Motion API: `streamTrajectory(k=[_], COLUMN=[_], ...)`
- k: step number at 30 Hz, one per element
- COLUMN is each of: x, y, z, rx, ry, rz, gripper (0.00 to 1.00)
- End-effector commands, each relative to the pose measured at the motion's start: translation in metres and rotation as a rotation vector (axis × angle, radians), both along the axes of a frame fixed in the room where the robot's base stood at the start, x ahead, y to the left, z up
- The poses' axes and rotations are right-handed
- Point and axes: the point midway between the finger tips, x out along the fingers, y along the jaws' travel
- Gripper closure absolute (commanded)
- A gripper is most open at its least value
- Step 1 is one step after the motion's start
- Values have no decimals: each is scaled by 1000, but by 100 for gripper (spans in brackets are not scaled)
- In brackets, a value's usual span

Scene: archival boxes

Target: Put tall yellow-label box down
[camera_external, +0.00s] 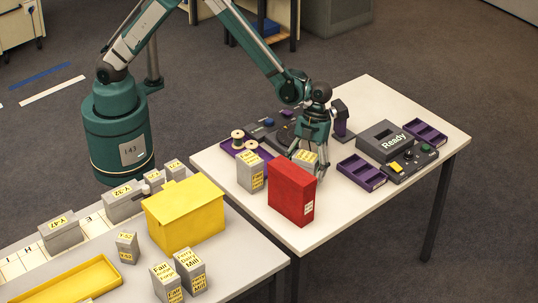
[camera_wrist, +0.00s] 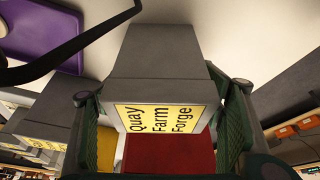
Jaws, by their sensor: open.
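A grey tall box (camera_external: 305,157) with a yellow label stands on the far table, partly hidden behind a red box (camera_external: 291,190). In the wrist view the same box (camera_wrist: 165,55) shows large, its label reading "Quay Farm Forge". My gripper (camera_external: 308,160) is down around this box, with one green finger on each side. In the wrist view my gripper (camera_wrist: 163,95) is open, with the box between its fingers; a gap shows by the right finger. The underside contact with the table is hidden.
Another yellow-label box (camera_external: 250,173) stands left of the red box. Purple trays (camera_external: 362,172) and a grey "Ready" device (camera_external: 391,141) lie to the right. The near table holds a yellow box (camera_external: 185,215) and small labelled boxes (camera_external: 166,283). The far table's front right is clear.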

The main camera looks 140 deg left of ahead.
Motion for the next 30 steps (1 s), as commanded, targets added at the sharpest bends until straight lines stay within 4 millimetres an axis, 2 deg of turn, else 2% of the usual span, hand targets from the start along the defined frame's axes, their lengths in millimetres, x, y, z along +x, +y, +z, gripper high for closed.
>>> streamTrajectory(k=[8, 24, 30], x=[-3, -15, -17], y=[8, 37, 42], z=[23, 98, 110], rx=[0, 0, 0], ry=[0, 0, 0], rz=[1, 1, 1], gripper=[32, 32, 32])
